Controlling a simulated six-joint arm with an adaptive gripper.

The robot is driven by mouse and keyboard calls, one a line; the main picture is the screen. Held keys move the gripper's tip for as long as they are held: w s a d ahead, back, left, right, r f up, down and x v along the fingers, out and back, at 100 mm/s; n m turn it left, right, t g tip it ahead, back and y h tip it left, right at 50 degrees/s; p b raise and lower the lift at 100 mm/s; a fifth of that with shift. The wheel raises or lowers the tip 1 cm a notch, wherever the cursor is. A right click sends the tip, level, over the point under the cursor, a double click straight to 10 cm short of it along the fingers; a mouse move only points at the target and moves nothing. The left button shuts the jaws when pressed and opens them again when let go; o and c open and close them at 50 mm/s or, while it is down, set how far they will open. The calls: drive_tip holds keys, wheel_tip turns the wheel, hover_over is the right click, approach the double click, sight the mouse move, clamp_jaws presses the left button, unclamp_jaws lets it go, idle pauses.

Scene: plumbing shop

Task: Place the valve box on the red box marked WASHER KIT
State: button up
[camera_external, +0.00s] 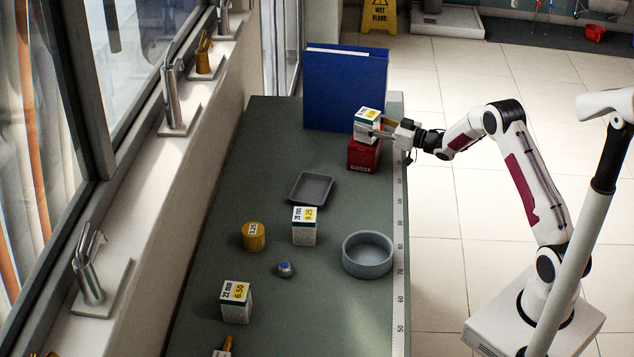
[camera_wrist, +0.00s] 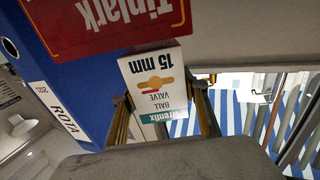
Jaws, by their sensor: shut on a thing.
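The white valve box (camera_external: 366,131), with a teal edge and a yellow label on top, is between the fingers of my gripper (camera_external: 383,131). In the wrist view the valve box (camera_wrist: 158,82) reads BALL VALVE 15 mm upside down, and my gripper (camera_wrist: 164,104) is shut on its two sides. The red box (camera_external: 363,156) is directly below the valve box in the external view; I cannot tell whether they touch. The red box (camera_wrist: 110,22) also shows at the top of the wrist view, reading Tinlark; WASHER KIT is not legible.
A tall blue binder (camera_external: 345,88) stands close behind both boxes; in the wrist view the binder (camera_wrist: 75,75) is at left. A grey tray (camera_external: 311,188), white box (camera_external: 304,228), yellow tin (camera_external: 253,237), grey bowl (camera_external: 368,256) and another white box (camera_external: 236,303) stand nearer on the green bench.

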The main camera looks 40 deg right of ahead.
drive_tip(key=shift+f, duration=0.25)
drive_tip(key=shift+f, duration=0.1)
drive_tip(key=o, duration=1.4)
drive_tip(key=shift+f, duration=0.1)
drive_tip(key=shift+s+d+r, duration=0.15)
drive_tip(key=shift+s+r, duration=0.05)
drive_tip(key=shift+s, duration=0.15)
drive_tip(key=shift+v, duration=5.65)
drive_tip(key=shift+w, duration=0.1)
